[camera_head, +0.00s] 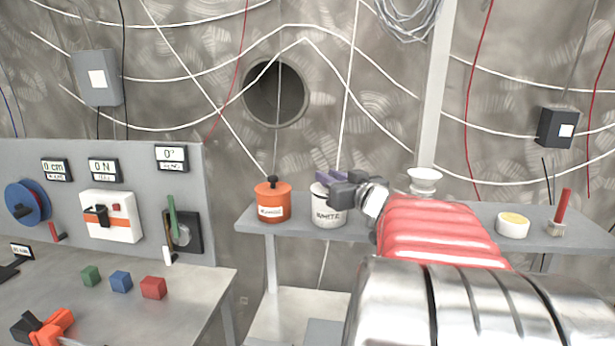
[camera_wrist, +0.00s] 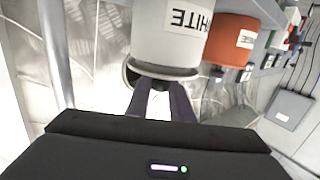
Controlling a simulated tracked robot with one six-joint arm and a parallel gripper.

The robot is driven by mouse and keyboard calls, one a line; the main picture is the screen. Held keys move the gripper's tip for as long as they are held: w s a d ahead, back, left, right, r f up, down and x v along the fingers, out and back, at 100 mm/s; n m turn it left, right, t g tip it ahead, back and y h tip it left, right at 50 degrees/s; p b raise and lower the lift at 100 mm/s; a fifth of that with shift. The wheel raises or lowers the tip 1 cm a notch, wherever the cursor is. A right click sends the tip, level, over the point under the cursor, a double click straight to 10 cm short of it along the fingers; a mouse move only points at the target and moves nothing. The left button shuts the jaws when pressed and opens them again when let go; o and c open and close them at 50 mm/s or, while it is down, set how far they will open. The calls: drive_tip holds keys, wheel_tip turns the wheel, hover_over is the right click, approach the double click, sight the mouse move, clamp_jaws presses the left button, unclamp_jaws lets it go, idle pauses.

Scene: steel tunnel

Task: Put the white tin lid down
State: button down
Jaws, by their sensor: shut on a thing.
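The white tin (camera_head: 328,210), labelled WHITE, stands upright on the grey shelf beside the orange tin. It shows upside down in the wrist view (camera_wrist: 165,42). My gripper (camera_head: 324,178) is at the top of the white tin, its purple fingers shut. In the wrist view the fingers (camera_wrist: 162,95) meet at the tin's top end, closed on the lid there. The lid's pale rim (camera_wrist: 165,70) shows just beyond the fingers, at or very close to the tin's mouth. The knob is hidden between the fingers, and I cannot tell whether the lid touches the tin.
The orange tin (camera_head: 272,203) with a black knob stands close on the left. The grey shelf (camera_head: 465,228) also holds a white funnel-like cup (camera_head: 424,180), a round yellow-topped dish (camera_head: 512,225) and a red-handled tool (camera_head: 561,212). Coloured blocks (camera_head: 121,281) lie on the left bench.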

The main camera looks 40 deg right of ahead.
drive_tip(key=c, duration=1.6)
unclamp_jaws()
drive_tip(key=shift+o, duration=0.2)
drive_tip(key=shift+r, duration=0.1)
drive_tip(key=shift+r, duration=0.65)
drive_tip(key=v, duration=1.2)
drive_tip(key=shift+f, duration=0.2)
